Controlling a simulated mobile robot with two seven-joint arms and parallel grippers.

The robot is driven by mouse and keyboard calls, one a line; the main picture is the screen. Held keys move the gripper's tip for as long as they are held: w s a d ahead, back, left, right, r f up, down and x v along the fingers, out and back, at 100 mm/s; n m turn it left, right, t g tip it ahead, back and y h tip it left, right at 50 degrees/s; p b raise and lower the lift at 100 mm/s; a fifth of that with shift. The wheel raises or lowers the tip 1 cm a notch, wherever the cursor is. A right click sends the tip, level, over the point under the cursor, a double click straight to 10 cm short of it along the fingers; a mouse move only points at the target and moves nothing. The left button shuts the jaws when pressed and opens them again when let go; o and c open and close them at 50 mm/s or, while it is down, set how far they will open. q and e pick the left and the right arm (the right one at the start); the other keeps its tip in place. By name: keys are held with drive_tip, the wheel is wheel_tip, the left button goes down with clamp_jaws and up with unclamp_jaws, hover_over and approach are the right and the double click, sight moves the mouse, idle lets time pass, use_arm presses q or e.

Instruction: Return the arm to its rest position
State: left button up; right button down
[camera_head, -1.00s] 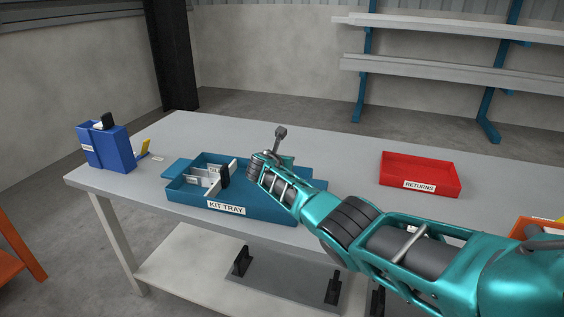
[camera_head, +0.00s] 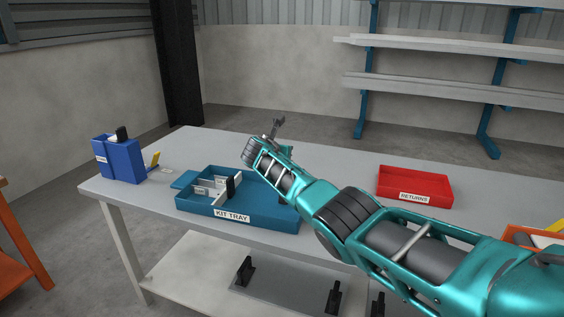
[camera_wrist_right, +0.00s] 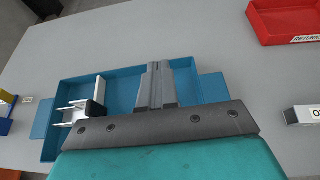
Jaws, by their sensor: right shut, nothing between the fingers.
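My right arm reaches in from the lower right in the head view. My left gripper is not in view.
A red returns bin (camera_head: 414,187) stands to the right on the grey table (camera_head: 330,178). A blue holder (camera_head: 119,160) with a black item stands at the left end. An orange bin (camera_head: 520,236) is at the right edge. Shelves (camera_head: 440,45) stand behind.

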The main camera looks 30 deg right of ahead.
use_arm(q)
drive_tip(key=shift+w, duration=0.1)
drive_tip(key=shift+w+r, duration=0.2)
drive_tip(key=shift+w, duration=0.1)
